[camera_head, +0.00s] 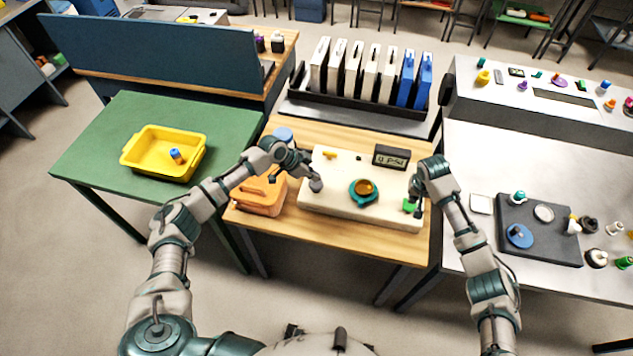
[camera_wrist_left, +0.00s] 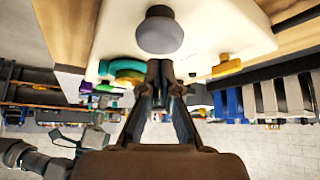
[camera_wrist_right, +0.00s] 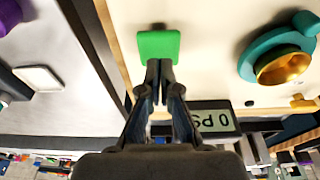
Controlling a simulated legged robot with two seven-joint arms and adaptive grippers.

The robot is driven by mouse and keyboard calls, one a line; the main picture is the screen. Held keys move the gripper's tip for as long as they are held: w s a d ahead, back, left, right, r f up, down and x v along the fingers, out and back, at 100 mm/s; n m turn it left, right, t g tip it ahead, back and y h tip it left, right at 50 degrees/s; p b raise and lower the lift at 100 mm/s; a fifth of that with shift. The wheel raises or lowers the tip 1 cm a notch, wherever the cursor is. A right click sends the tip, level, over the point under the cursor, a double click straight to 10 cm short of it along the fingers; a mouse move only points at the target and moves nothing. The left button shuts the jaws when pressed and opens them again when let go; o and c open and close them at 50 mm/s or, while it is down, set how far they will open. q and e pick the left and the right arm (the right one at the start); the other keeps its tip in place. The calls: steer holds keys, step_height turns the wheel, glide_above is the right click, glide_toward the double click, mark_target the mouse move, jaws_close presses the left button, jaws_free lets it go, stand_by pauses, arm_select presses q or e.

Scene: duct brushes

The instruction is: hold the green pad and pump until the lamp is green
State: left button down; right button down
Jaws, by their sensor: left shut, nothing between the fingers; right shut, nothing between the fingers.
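A cream board (camera_head: 335,208) lies on the wooden table. The green pad (camera_head: 408,206) is at its right end. My right gripper (camera_head: 418,210) is shut, its tips at the pad's edge; in the right wrist view the pad (camera_wrist_right: 159,44) lies just beyond them. Contact is unclear. A grey round knob (camera_head: 316,186), perhaps the pump, is at the board's left; it also shows in the left wrist view (camera_wrist_left: 160,33). My left gripper (camera_head: 308,174) is shut and empty beside it. The display (camera_wrist_right: 214,121) appears to read 0 PSI.
An orange bin (camera_head: 258,197) stands left of the board. A rack of white and blue panels (camera_head: 345,104) is behind it. A yellow tray (camera_head: 135,157) sits on the green table. A dark mat (camera_head: 545,248) with small parts lies on the right table.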

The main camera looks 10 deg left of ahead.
mark_target(314, 183)
steer(key=shift+f, duration=1.35)
arm_select(q)
steer(key=shift+f, duration=1.5)
steer(key=shift+r, duration=1.1)
steer(key=shift+f, duration=0.1)
